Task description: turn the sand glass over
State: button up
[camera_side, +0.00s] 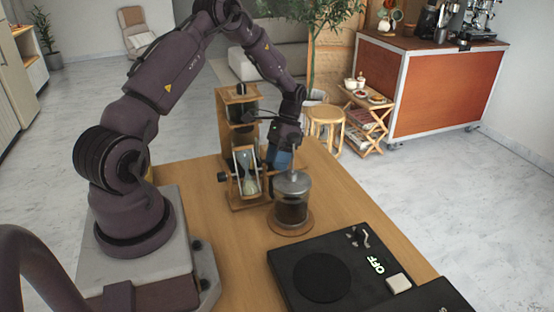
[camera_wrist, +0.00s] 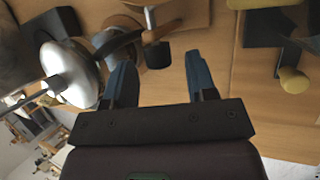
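The sand glass (camera_side: 246,172) shows in the side view, with pale sand in its lower part. It sits in a small frame at the foot of a tall wooden stand (camera_side: 222,110), with a dark knob (camera_side: 223,177) on its left. My gripper (camera_side: 281,158) is just right of the sand glass, its blue fingers pointing down behind the glass press. In the wrist view my gripper (camera_wrist: 161,78) has its fingers apart with nothing held between them. A wooden piece with a black end (camera_wrist: 158,54) lies beyond the fingertips. I cannot pick out the sand glass in the wrist view.
A glass press with a metal lid (camera_side: 292,186) stands close in front of my gripper; its lid (camera_wrist: 70,73) is beside the left finger in the wrist view. A black hot plate (camera_side: 322,277) lies at the front right. Bare tabletop (camera_side: 322,180) lies right of the press.

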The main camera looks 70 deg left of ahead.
jog(key=s+d+r, duration=0.7)
jog(key=s+r, duration=0.4)
jog(key=r, duration=0.2)
jog(key=shift+s+d, duration=0.35)
jog(key=shift+s, duration=0.05)
